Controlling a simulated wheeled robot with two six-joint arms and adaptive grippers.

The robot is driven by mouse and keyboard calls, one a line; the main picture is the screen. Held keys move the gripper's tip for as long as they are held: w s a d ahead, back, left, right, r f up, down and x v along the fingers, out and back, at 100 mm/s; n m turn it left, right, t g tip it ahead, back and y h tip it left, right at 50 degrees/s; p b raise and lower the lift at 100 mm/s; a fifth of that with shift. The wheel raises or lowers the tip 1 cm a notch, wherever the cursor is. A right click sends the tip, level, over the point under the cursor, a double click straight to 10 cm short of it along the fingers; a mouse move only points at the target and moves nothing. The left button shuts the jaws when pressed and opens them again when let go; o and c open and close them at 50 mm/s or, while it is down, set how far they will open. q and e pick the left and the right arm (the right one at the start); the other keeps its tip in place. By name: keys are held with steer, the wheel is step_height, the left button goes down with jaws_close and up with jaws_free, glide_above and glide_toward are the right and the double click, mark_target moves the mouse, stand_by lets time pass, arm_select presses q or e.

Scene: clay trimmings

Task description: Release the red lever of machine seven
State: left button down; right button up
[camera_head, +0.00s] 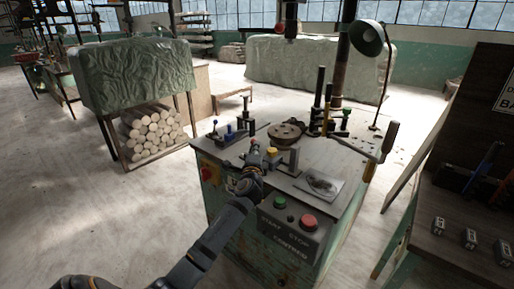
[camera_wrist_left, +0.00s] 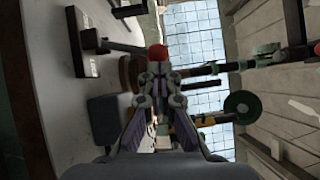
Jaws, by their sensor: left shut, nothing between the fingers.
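A lever with a red ball knob (camera_head: 255,143) stands on the top of the machine (camera_head: 225,150). In the left wrist view the red knob (camera_wrist_left: 157,54) is just beyond my fingertips; I cannot tell whether they touch it. My left gripper (camera_head: 254,160) is shut and empty, reaching over the front of the machine top. Its closed fingers also show in the left wrist view (camera_wrist_left: 157,75). The lever's shaft and base are mostly hidden behind the gripper. No number seven is legible on the machine. My right gripper is out of view.
Blue-knobbed levers (camera_head: 229,132) stand left of the gripper, and a yellow knob (camera_head: 271,152) is close on its right. A control box (camera_head: 290,232) with green (camera_head: 280,202) and red (camera_head: 309,222) buttons is on the front. A round wheel (camera_head: 286,132) and tall posts stand behind.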

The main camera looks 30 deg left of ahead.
arm_select(q)
steer(key=shift+a+r+p, duration=0.15)
steer(key=shift+r+p, duration=0.05)
steer(key=shift+p, duration=0.35)
steer(key=r+n+p, duration=0.1)
steer(key=p, duration=0.2)
steer(key=shift+a+g, duration=0.3)
steer(key=shift+a, duration=0.05)
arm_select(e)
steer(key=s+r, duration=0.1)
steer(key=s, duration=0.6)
arm_select(q)
steer(key=a+n+p, duration=0.1)
steer(key=p, duration=0.2)
steer(key=a+n+g+h+p, duration=0.1)
steer(key=p, duration=0.1)
steer(key=a+n+g+h+p, duration=0.1)
steer(key=n+p, duration=0.1)
steer(key=p, duration=0.1)
steer(key=shift+w+a+r+p, duration=0.2)
steer(key=shift+a+r+p, duration=0.1)
steer(key=shift+p, duration=0.05)
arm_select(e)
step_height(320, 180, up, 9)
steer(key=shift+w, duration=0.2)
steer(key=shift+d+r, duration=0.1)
